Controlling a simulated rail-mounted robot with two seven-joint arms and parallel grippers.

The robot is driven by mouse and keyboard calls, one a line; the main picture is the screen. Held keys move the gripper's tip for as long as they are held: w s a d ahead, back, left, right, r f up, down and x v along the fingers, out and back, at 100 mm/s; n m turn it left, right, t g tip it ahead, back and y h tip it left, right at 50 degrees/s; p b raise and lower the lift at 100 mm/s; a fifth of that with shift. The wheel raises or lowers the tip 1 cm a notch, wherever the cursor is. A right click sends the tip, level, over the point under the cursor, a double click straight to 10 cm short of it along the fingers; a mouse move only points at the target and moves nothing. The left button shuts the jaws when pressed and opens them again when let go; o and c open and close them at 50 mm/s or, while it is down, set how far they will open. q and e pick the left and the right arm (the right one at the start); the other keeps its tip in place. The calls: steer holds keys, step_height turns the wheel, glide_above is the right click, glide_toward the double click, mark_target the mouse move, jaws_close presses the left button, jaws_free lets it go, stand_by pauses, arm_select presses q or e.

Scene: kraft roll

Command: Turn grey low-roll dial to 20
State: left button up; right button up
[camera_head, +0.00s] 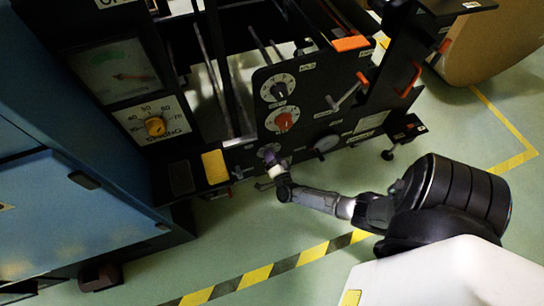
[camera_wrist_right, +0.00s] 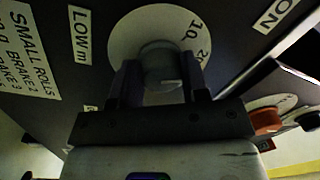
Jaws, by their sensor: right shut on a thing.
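The grey low-roll dial (camera_wrist_right: 160,62) sits on a round white scale plate (camera_wrist_right: 128,38) in the right wrist view. The numbers 10 and what looks like 20 show at the plate's upper right; a "LOW" label is on its left. My right gripper (camera_wrist_right: 160,88) has one finger on each side of the dial and is shut on it. The dial's pointer and exact reading are hard to make out. In the head view my right gripper (camera_head: 272,166) is at the lower part of the black machine panel and hides most of this dial. My left gripper is not in view.
Above on the panel are a dark-knobbed dial (camera_head: 280,89) and a red-knobbed dial (camera_head: 285,121). A lever (camera_head: 345,97) and a grey round handle (camera_head: 326,144) stick out to the right. Green floor lies in front.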

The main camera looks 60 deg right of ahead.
steer(key=shift+r, duration=0.1)
steer(key=o, duration=0.9)
steer(key=shift+p+v, duration=2.3)
steer(key=shift+v, duration=4.6)
